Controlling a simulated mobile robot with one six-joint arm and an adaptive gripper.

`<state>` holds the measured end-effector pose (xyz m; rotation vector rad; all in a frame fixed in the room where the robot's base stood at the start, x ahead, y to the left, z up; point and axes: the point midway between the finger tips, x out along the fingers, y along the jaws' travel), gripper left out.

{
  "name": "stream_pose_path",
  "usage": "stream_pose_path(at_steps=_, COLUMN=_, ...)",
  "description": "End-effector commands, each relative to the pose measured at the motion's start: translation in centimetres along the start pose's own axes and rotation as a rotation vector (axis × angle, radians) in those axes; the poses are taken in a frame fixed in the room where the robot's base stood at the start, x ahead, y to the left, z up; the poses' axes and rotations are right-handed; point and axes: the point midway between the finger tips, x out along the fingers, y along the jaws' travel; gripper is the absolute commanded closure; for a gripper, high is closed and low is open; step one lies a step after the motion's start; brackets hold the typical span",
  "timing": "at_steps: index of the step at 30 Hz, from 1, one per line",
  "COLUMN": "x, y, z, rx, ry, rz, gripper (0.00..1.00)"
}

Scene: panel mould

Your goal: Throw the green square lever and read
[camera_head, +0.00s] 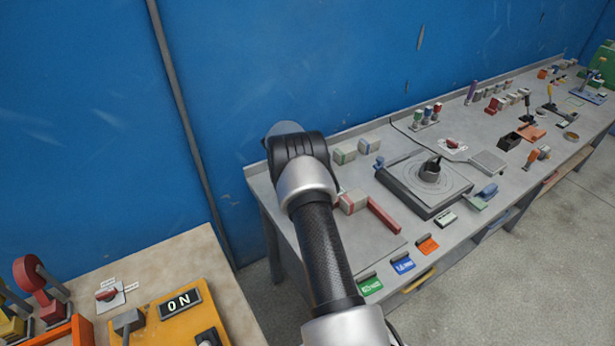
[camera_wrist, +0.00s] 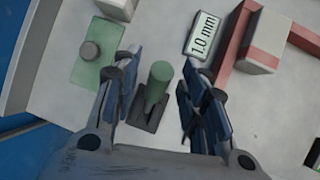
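In the wrist view, a green cylindrical lever handle (camera_wrist: 159,84) stands on a dark slotted base (camera_wrist: 147,117). My gripper (camera_wrist: 156,75) is open, with one finger on each side of the handle, and a gap shows on both sides. A white display (camera_wrist: 203,36) above right reads "1.0 mm". In the head view, my arm hides the gripper and the handle.
A red bar (camera_wrist: 228,50) and a pale block (camera_wrist: 266,42) lie right of the display. In the head view, the grey bench (camera_head: 375,240) carries several blocks, a dark square plate (camera_head: 405,188) and small controls. A yellow panel (camera_head: 170,325) reading "ON" is at lower left.

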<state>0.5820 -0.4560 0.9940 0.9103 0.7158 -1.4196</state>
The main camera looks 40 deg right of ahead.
Motion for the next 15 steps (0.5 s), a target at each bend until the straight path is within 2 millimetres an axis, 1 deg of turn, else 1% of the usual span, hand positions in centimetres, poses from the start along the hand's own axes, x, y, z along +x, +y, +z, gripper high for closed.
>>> stream_pose_path(at_steps=1, x=-1.2, y=0.1, z=0.1, rx=0.000, ry=-0.001, rz=0.004, gripper=0.60)
stream_pose_path(at_steps=9, x=-6.9, y=0.1, z=0.1, rx=0.000, ry=-0.001, rz=0.002, gripper=0.60)
stream_pose_path(at_steps=12, x=-8.6, y=0.1, z=0.1, rx=0.000, ry=-0.001, rz=0.003, gripper=0.60)
stream_pose_path(at_steps=15, x=-9.6, y=0.1, z=0.0, rx=0.000, ry=-0.001, rz=0.002, gripper=0.60)
